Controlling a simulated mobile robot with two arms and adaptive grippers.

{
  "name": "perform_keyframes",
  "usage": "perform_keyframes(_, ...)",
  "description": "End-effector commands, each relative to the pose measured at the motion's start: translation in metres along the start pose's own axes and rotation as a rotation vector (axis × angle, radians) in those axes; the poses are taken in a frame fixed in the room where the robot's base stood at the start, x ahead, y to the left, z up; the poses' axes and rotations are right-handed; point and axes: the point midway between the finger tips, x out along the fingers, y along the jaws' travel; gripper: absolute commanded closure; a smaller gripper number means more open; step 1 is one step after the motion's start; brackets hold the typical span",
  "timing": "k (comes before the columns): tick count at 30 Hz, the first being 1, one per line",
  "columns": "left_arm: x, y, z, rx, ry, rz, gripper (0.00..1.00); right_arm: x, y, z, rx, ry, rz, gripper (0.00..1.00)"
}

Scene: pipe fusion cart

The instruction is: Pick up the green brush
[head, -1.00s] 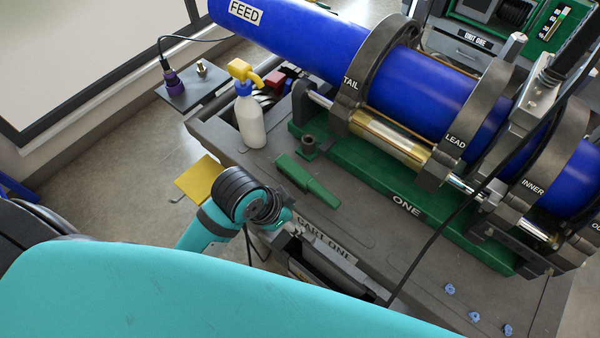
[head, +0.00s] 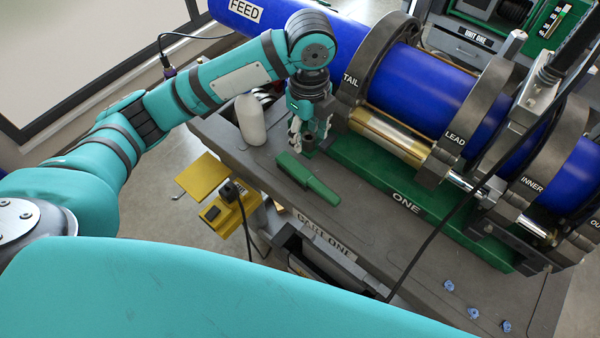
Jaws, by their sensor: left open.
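The green brush (head: 308,178) lies on the grey cart top (head: 388,232), in front of the green machine base. Its longer axis runs from upper left to lower right. My left gripper (head: 301,143) points down just behind the brush, near the machine's left end and beside a small dark upright fitting. It is open and appears apart from the brush. The gripper and wrist partly cover the fitting. My right gripper is not in view.
Small blue pieces (head: 474,315) lie at the front right.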

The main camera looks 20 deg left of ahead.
Motion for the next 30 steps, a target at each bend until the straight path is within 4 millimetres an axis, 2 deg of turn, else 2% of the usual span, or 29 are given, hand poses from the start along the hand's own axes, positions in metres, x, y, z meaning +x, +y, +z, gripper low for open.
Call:
perform_keyframes(5,0.027,0.002,0.001,0.004,0.0,0.01,0.54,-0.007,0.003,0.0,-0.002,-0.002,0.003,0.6)
perform_keyframes(15,0.098,0.002,0.0,0.002,0.0,0.006,0.54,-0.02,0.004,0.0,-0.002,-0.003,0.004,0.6)
perform_keyframes(18,0.11,0.001,0.0,0.002,0.0,0.003,0.54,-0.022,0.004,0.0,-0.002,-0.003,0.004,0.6)
perform_keyframes(25,0.125,0.002,0.001,0.002,-0.001,0.004,0.54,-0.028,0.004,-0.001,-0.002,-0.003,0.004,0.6)
perform_keyframes(30,0.151,0.005,0.001,0.002,0.0,0.005,0.54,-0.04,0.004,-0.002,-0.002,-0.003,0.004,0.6)
